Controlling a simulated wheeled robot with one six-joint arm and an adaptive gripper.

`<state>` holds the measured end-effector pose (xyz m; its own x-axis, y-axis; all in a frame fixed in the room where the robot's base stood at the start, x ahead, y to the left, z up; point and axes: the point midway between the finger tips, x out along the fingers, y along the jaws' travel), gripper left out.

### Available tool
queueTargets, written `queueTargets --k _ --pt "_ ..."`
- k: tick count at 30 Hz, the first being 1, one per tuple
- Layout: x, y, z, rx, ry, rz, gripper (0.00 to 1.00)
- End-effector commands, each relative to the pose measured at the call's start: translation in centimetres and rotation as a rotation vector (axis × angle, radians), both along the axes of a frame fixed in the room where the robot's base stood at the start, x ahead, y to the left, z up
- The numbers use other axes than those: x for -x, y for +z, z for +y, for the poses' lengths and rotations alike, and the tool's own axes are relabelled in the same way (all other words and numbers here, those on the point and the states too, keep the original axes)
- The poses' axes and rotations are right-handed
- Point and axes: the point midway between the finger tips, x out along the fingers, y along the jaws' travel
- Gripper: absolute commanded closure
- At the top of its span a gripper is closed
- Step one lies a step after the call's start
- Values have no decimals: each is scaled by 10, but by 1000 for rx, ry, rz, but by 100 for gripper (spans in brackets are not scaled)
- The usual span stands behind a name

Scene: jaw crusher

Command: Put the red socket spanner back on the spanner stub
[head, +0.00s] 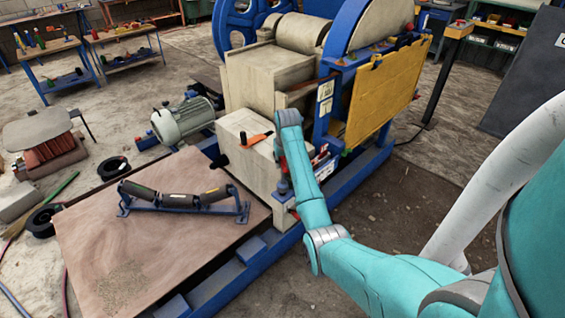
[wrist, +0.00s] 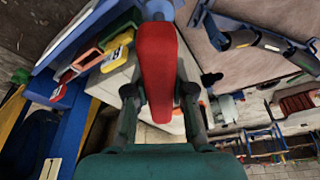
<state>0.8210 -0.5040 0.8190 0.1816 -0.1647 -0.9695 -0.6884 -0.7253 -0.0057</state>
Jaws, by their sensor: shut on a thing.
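The red socket spanner (wrist: 158,65) is between the fingers of my gripper (wrist: 158,92) in the wrist view. Its handle points away from my palm. Its far end meets or overlaps a blue-grey round part (wrist: 158,9) at the top edge; I cannot tell whether it is seated on it. In the head view my wrist hides most of the gripper, and only a sliver of red shows beside it. A blue post with a round top (head: 283,187), possibly the spanner stub, stands just below my wrist at the machine's side.
The beige crusher body (head: 245,150) with an orange handle (head: 258,138) is left of my wrist. A yellow guard panel (head: 385,92) stands to the right. Tagged coloured parts (wrist: 118,42) lie close by in the wrist view. A roller frame (head: 185,199) rests on the brown plate (head: 140,255).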

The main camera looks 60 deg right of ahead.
Motion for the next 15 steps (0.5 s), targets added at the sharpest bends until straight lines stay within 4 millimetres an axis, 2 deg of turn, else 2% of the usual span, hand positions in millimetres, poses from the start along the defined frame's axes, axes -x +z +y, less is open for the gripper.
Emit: queueTargets --k 15 --pt "0 -9 0 1 0 -1 100"
